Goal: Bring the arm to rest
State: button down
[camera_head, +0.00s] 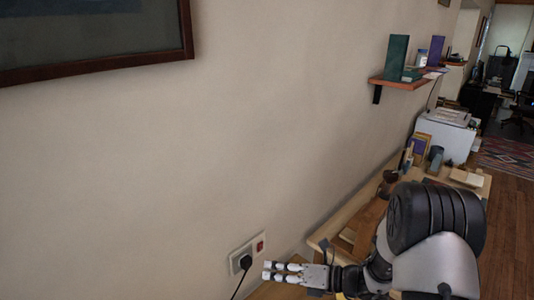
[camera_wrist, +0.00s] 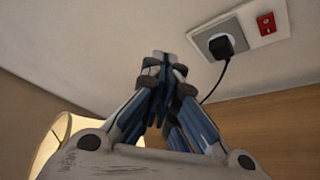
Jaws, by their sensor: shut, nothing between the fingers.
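My gripper (camera_head: 268,271) is at the lower middle of the head view, at the end of my arm, which reaches in from the right. It points left, close to the wall and just below and right of a wall socket (camera_head: 240,255). In the wrist view my gripper (camera_wrist: 163,60) has its fingers together, with nothing between them. The socket also shows in the wrist view (camera_wrist: 211,35), above and right of the fingertips, with a black plug in it. I cannot tell the exact gap between fingers and wall.
A wooden desk (camera_head: 322,240) with several books and small objects runs along the wall behind my arm. A shelf (camera_head: 400,84) with books is higher up. A framed picture (camera_head: 90,72) hangs upper left. A lampshade (camera_wrist: 60,135) shows in the wrist view. The wall between is bare.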

jog(key=s+r+n+g+h, duration=0.3)
jog(key=s+r+n, duration=0.3)
jog(key=s+n, duration=0.3)
jog(key=s+r+n+g+h, duration=0.3)
jog(key=s+r+n, duration=0.3)
jog(key=s+n, duration=0.35)
jog(key=s+d+r+n+t+h, duration=0.2)
jog(key=s+d+n+h, duration=0.2)
jog(key=d+n, duration=0.2)
jog(key=s+d+r+n+t+h, duration=0.2)
jog(key=s+d+n+t+h, duration=0.1)
jog(key=n, duration=0.5)
jog(key=shift+s+d+r+h, duration=0.3)
jog(key=shift+s+d+h, duration=0.6)
jog(key=shift+d, duration=0.7)
jog(key=shift+s+a+n, duration=0.1)
jog(key=shift+a+n, duration=0.1)
jog(key=shift+n, duration=0.05)
